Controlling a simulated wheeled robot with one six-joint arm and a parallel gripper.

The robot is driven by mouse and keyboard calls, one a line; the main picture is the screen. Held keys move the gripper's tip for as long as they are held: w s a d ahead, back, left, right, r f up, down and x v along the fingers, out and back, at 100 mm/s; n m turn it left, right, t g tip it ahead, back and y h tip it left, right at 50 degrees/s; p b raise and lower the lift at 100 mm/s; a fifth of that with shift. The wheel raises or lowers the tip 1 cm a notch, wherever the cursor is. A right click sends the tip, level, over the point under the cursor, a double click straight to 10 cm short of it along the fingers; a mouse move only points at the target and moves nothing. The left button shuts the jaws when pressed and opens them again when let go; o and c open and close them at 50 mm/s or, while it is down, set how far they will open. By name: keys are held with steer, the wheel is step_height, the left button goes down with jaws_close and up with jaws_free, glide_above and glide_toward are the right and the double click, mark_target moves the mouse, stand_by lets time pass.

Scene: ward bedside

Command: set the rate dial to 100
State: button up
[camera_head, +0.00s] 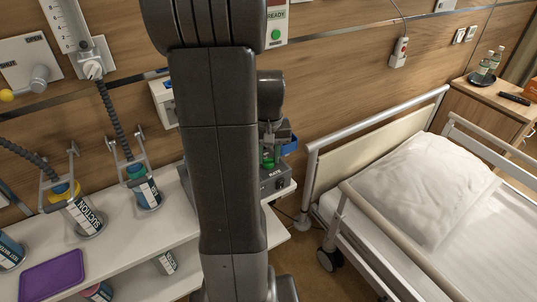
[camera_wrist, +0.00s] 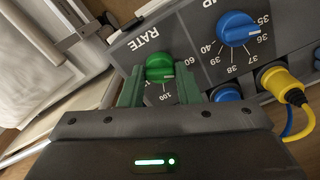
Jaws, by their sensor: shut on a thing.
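The rate dial (camera_wrist: 159,67) is a green knob on a dark panel (camera_wrist: 200,68) marked RATE, seen upside down in the wrist view. My gripper (camera_wrist: 158,86) has one green finger on each side of the dial and is shut on it. The dial has a pale pointer mark on its right side. The label 100 is below the dial and 60 is to its right. I cannot tell exactly which value the mark meets. In the head view my arm hides much of the device (camera_head: 273,184), and my gripper (camera_head: 269,158) is at its top.
A blue dial (camera_wrist: 238,28) with a scale in the thirties sits beside the rate dial. A yellow plug (camera_wrist: 284,84) with a cable and a blue one are close by. In the head view, bottles stand on the white counter (camera_head: 120,232) at left and a bed (camera_head: 430,190) is at right.

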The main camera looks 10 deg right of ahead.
steer(key=m, duration=0.3)
steer(key=shift+r+m, duration=0.1)
steer(key=shift+m, duration=0.2)
steer(key=m, duration=0.4)
steer(key=shift+m+p, duration=0.3)
steer(key=shift+p, duration=0.05)
steer(key=m, duration=0.4)
steer(key=shift+m, duration=2.4)
steer(key=o, duration=1)
steer(key=shift+c, duration=0.2)
